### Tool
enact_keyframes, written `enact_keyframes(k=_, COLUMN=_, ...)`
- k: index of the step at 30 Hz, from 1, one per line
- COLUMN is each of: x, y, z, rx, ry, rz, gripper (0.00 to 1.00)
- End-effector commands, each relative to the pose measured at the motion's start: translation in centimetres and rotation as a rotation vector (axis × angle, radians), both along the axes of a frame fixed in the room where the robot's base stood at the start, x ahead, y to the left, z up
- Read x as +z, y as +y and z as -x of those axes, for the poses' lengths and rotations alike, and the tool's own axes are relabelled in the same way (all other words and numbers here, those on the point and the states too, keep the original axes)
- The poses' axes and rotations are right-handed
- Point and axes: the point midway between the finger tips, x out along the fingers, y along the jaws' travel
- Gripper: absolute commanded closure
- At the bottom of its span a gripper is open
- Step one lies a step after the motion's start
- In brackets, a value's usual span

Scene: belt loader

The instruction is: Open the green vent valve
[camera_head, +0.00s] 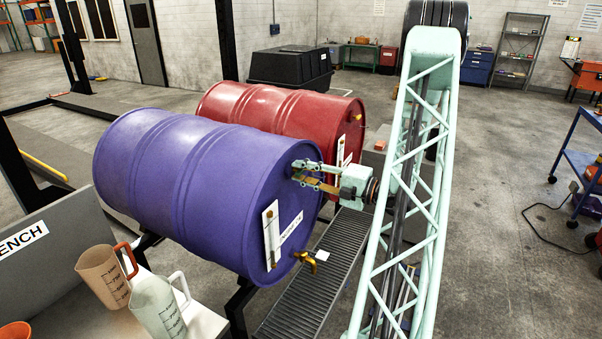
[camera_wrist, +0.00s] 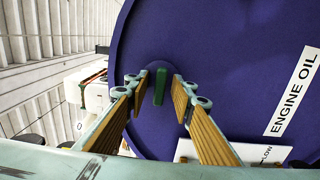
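The green vent valve (camera_wrist: 160,86) is a small green lever on a dark round boss, high on the end face of the purple drum (camera_wrist: 240,60). In the wrist view it stands nearly upright between my two fingertips. My gripper (camera_wrist: 160,91) is open, with one finger on each side of the lever and a visible gap on both sides. In the head view the purple drum (camera_head: 180,185) lies on its side, and my gripper (camera_head: 306,175) is at the upper part of its end face. The green lever cannot be made out there.
A brass tap (camera_head: 306,261) and a white panel (camera_head: 271,237) are lower on the drum's end face. A red drum (camera_head: 240,103) lies behind. A grey grating (camera_head: 322,268) runs below. Two jugs, orange (camera_head: 103,275) and pale (camera_head: 158,308), stand on the bench at the lower left.

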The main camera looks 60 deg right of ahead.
Motion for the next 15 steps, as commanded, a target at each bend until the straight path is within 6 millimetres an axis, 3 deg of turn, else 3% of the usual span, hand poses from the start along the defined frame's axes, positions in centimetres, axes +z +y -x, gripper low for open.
enact_keyframes(k=9, x=0.0, y=0.0, z=-0.05, rx=0.0, ry=0.0, rz=0.0, gripper=0.78)
enact_keyframes(k=15, x=0.0, y=-0.01, z=-0.04, rx=0.0, ry=0.0, rz=0.0, gripper=0.96)
